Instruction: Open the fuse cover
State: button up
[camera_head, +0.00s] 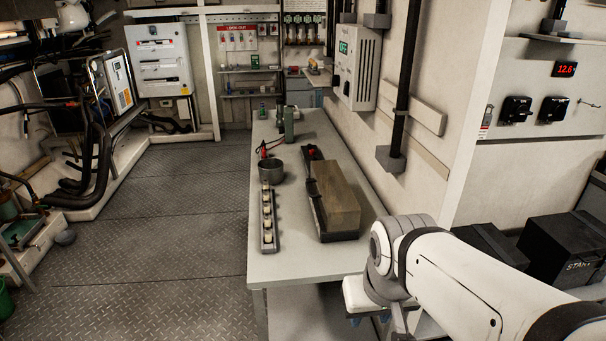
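No part is clearly labelled as the fuse cover. A brown block-shaped cover (337,194) sits on a long black base (313,172) on the bench and looks shut, but I cannot tell if it is the fuse cover. A grey wall box (357,68) with a green label hangs above the bench, also closed. A narrow dark rack (268,242) holding several pale cylinders, perhaps fuses, lies left of the block. My gripper (368,318) is at the bottom, beside the bench's near right end, apart from all of these. Its fingers are mostly hidden, so their opening is unclear.
The grey bench (290,262) runs away along the right wall. A black vertical conduit (402,80) runs down the wall. Black cases (566,247) are at right. The metal floor (165,220) is open at left.

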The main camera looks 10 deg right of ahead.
aim_at(328, 173)
jog(key=u, duration=0.15)
jog(key=i, duration=0.9)
jog(key=z, duration=0.05)
